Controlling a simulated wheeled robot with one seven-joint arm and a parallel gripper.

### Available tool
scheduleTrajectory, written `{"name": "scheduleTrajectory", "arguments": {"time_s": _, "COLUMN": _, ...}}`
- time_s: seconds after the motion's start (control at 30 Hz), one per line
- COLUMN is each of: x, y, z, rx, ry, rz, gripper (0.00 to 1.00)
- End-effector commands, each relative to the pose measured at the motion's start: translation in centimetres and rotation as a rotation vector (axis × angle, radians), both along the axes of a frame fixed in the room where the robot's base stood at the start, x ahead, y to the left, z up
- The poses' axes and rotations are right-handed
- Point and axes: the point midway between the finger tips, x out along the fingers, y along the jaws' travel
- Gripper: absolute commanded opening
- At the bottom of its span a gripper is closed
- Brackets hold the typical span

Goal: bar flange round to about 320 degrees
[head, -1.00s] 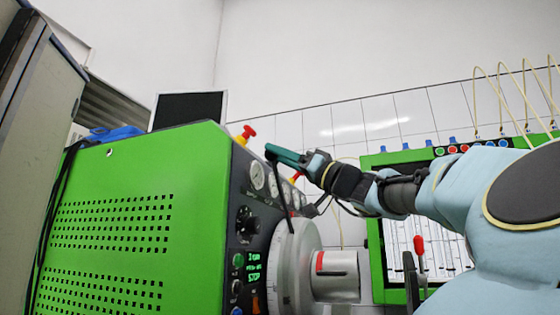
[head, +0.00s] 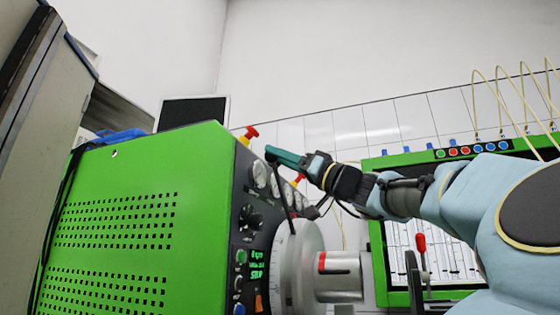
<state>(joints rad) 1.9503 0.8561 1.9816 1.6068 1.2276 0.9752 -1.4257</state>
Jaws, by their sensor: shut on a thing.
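The round grey flange (head: 308,262) sits on the right side of the green pump bench, with a silver cylinder (head: 340,272) bearing a red mark sticking out of it to the right. A thin dark bar (head: 283,195) rises from the flange's upper edge, leaning a little left. My gripper (head: 272,154), with teal fingers, is shut on the bar's top end, above the flange and in front of the gauges. The fingertips are small here, and the grip itself is partly hidden. I cannot read the flange's scale.
The green bench housing (head: 140,215) fills the left. Its dark panel holds gauges (head: 258,174), knobs, a lit green display (head: 257,265) and a red-yellow button (head: 248,135) close to my gripper. A green-framed board (head: 375,240) stands behind my arm at right.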

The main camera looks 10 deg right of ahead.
Motion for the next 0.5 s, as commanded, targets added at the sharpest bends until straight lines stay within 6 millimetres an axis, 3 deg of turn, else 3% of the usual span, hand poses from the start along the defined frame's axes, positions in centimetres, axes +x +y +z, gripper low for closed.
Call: {"name": "scheduleTrajectory", "arguments": {"time_s": 0.5, "x": -1.1, "y": 0.6, "z": -1.7, "rx": -0.020, "ry": -0.039, "rz": 0.001, "gripper": 0.00}}
